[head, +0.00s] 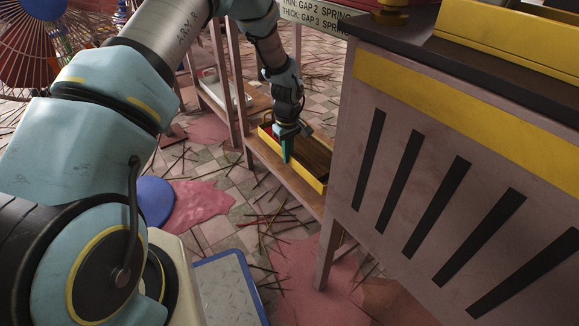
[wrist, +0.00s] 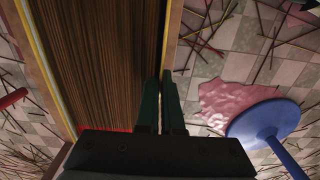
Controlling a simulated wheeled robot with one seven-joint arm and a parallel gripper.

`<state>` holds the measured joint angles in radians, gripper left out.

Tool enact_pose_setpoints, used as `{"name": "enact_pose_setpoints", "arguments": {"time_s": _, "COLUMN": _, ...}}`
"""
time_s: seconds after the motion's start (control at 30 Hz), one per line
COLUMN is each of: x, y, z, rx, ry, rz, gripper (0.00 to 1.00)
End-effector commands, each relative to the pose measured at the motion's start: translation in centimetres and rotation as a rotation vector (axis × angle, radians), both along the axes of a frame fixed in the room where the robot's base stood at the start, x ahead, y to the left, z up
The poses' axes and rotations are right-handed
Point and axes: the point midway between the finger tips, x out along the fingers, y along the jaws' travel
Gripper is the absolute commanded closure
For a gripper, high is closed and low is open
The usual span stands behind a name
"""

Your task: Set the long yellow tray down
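The long yellow tray (head: 307,177) is low down on the wooden shelf board (head: 262,153) beside the big bench, and looks level. Many thin brown sticks (wrist: 105,60) fill it. My gripper (head: 286,150) reaches down to the tray's near side wall. In the wrist view my two dark green fingers (wrist: 160,100) are close together with the tray's side wall (wrist: 172,40) running in between them, so the gripper looks shut on that wall. Whether the tray's underside fully touches the board is hidden.
The bench (head: 390,170) with dark slots stands close on the right, with another yellow tray (head: 500,45) on top. A blue round stand (head: 154,200) and a blue-rimmed platform (head: 228,288) are nearby. Loose sticks and pink patches cover the tiled floor.

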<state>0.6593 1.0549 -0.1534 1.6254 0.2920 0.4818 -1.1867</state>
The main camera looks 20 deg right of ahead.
Motion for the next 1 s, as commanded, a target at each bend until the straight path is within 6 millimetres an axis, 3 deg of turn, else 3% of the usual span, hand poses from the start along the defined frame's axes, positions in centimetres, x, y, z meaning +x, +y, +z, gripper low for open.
{"name": "enact_pose_setpoints", "arguments": {"time_s": 0.3, "x": 0.1, "y": -0.1, "z": -3.7, "rx": -0.003, "ry": -0.002, "rz": 0.001, "gripper": 1.00}}
{"name": "enact_pose_setpoints", "arguments": {"time_s": 0.7, "x": 0.1, "y": -0.1, "z": -4.1, "rx": -0.003, "ry": -0.003, "rz": 0.001, "gripper": 1.00}}
{"name": "enact_pose_setpoints", "arguments": {"time_s": 1.0, "x": 0.1, "y": 0.0, "z": -4.1, "rx": -0.002, "ry": -0.001, "rz": 0.001, "gripper": 0.67}}
